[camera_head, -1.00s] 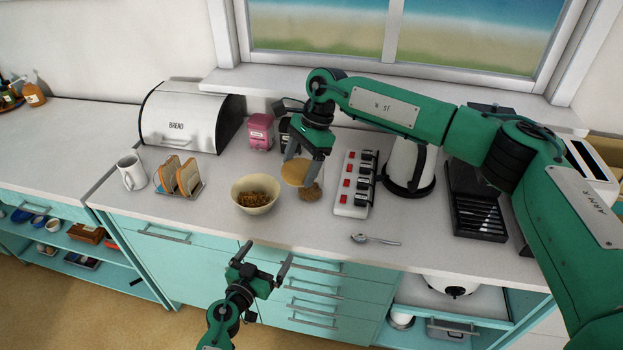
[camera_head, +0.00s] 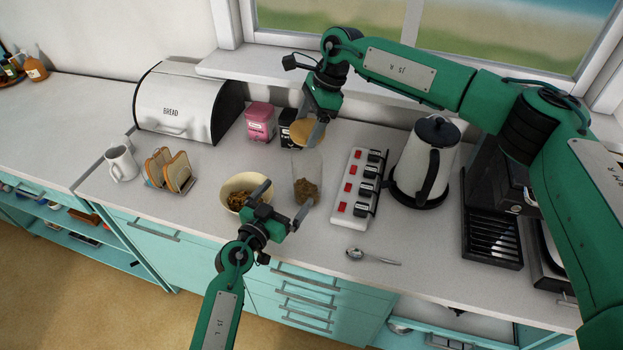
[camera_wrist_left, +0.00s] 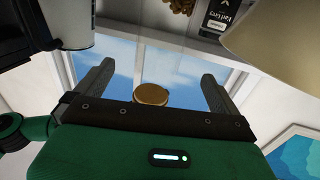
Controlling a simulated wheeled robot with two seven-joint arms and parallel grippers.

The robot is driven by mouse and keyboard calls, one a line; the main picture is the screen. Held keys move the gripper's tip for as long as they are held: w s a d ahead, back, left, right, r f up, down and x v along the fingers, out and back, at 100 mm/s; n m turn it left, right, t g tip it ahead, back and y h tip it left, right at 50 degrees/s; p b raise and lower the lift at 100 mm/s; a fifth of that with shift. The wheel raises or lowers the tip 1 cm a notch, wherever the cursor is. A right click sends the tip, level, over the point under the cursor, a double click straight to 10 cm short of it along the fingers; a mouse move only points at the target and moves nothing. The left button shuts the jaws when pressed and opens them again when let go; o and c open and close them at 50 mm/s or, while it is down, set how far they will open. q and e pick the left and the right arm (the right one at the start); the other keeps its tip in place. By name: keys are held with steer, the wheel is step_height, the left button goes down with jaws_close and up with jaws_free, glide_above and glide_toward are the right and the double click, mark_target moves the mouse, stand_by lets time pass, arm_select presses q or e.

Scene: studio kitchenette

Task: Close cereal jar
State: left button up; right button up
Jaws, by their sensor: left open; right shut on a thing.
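The clear cereal jar (camera_head: 308,168) stands upright on the counter, with brown cereal (camera_head: 306,191) in its bottom. My right gripper (camera_head: 309,122) is shut on the round tan lid (camera_head: 306,136) and holds it at the jar's top end. I cannot tell whether lid and rim touch. My left gripper (camera_head: 286,200) is open and empty, low in front of the jar, one finger near its base. In the left wrist view the lid (camera_wrist_left: 151,94) shows between the open fingers, with cereal (camera_wrist_left: 180,5) at the top edge; the clear jar wall is faint there.
A cream bowl of cereal (camera_head: 235,187) is left of the jar, partly behind my left gripper. A power strip (camera_head: 350,190) stands right of it, with a kettle (camera_head: 420,170) beyond. Pink (camera_head: 260,122) and black (camera_head: 288,130) canisters stand behind. A spoon (camera_head: 372,256) lies in front.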

steer(key=shift+s+a+r, duration=0.15)
steer(key=shift+s+r, duration=0.05)
steer(key=shift+s, duration=0.1)
steer(key=shift+w, duration=0.1)
arm_select(q)
glide_toward(315, 160)
steer(key=x, duration=0.6)
steer(key=shift+w, duration=0.35)
arm_select(e)
steer(key=shift+w+f, duration=0.1)
steer(key=shift+f, duration=0.05)
arm_select(q)
steer(key=c, duration=1.5)
steer(key=shift+o, duration=0.2)
arm_select(e)
steer(key=shift+f, duration=2.45)
steer(key=shift+f, duration=0.15)
steer(key=shift+f, duration=0.75)
steer(key=shift+f, duration=0.5)
